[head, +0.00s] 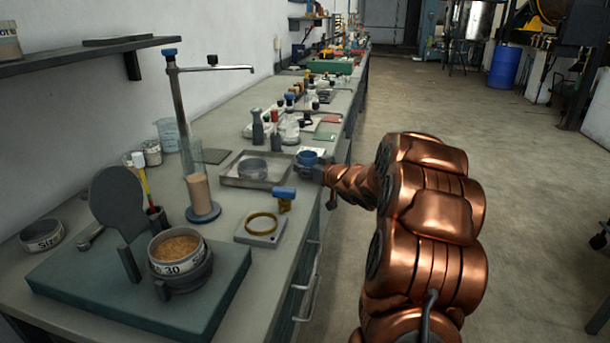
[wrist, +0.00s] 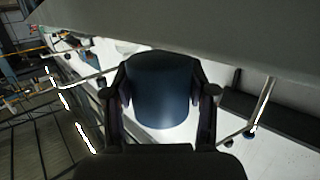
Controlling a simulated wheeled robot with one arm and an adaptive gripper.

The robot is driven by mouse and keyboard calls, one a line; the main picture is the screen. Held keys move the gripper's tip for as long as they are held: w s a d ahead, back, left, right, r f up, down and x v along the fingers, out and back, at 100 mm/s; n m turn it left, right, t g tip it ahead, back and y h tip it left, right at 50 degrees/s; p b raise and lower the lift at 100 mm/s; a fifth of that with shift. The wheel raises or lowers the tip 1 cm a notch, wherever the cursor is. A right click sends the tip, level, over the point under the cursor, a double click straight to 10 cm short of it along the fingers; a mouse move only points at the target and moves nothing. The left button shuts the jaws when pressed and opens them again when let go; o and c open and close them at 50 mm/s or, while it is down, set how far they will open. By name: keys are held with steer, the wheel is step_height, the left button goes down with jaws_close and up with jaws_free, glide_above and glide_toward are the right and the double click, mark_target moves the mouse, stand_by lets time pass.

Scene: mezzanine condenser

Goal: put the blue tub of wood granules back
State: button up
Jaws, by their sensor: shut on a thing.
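The blue tub (head: 307,157) is at the bench's front edge in the head view, just right of a shallow metal tray. My gripper (head: 313,171) is at the tub with its fingers around it. In the wrist view the blue tub (wrist: 161,92) fills the space between the two fingers of my gripper (wrist: 161,100), which is shut on it. The tub's contents cannot be made out. Whether its base touches the bench is hidden.
The metal tray (head: 228,180) holds a grey dish. A scale with a brass ring (head: 262,224) stands nearer, with a blue-topped piece (head: 284,197) beside it. A sieve of granules (head: 178,252) sits on a green base. Bottles (head: 289,128) crowd the bench behind the tub.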

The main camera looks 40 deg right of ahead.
steer(key=shift+f, duration=1)
steer(key=shift+f, duration=0.15)
steer(key=o, duration=1.2)
steer(key=shift+c, duration=0.2)
steer(key=shift+s, duration=0.2)
steer(key=s+r, duration=0.2)
steer(key=s, duration=0.9)
steer(key=shift+s+a+r, duration=0.2)
steer(key=shift+a+r, duration=0.1)
steer(key=shift+a, duration=0.05)
